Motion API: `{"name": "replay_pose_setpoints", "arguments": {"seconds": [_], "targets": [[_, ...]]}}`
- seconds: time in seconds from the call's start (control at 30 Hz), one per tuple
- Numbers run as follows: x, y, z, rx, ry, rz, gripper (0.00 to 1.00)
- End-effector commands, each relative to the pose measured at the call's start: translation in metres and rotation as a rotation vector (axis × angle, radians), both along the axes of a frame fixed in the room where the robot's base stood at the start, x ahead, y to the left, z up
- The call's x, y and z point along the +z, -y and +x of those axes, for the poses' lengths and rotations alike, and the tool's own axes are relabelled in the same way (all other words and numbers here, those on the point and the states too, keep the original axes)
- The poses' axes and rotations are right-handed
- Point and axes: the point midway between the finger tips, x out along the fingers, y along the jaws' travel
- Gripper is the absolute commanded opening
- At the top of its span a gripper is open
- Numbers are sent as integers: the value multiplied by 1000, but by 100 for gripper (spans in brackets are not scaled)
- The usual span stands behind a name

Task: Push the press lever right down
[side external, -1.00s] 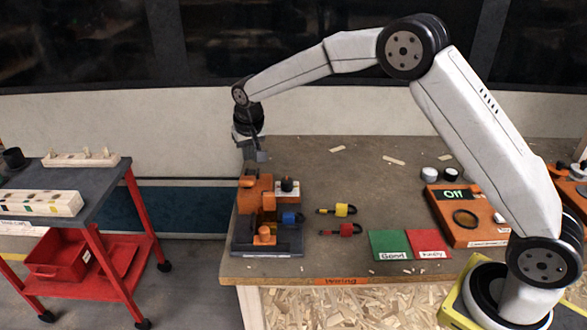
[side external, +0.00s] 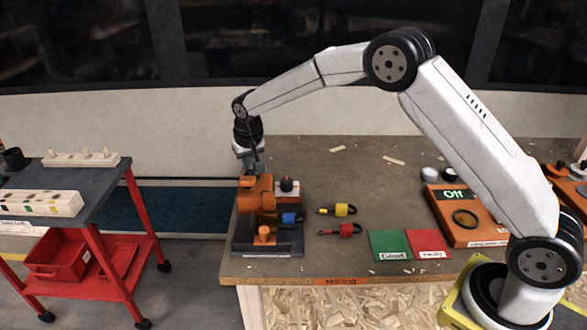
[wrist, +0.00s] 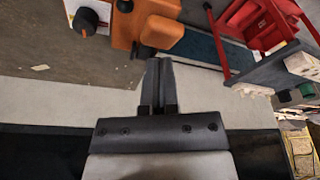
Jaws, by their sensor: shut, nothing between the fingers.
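The press (side external: 283,238) stands at the left end of the bench, with an orange body on a dark base. Its orange lever (side external: 256,190) is at the top back of the press; it also shows in the wrist view (wrist: 163,34). My gripper (side external: 258,171) points down just above the lever's back end, with its fingers together and nothing between them. In the wrist view my shut fingertips (wrist: 159,64) reach the edge of the orange lever block; whether they touch it I cannot tell. A blue plug (side external: 289,218) sits in the press.
A yellow plug (side external: 341,210) and a red plug (side external: 346,230) lie right of the press. A red trolley (side external: 97,255) stands left of the bench.

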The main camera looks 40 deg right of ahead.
Motion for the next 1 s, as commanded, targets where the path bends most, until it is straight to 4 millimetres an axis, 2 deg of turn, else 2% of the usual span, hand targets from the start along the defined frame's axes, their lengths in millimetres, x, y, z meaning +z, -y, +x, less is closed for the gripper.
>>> {"name": "replay_pose_setpoints", "arguments": {"seconds": [0.2, 0.4, 1.0], "targets": [[-20, 2, 5, 0, -1, -1, 0], [-30, 2, 7, 0, 0, 0, 0], [-36, 2, 8, 0, -1, 0, 0]]}}
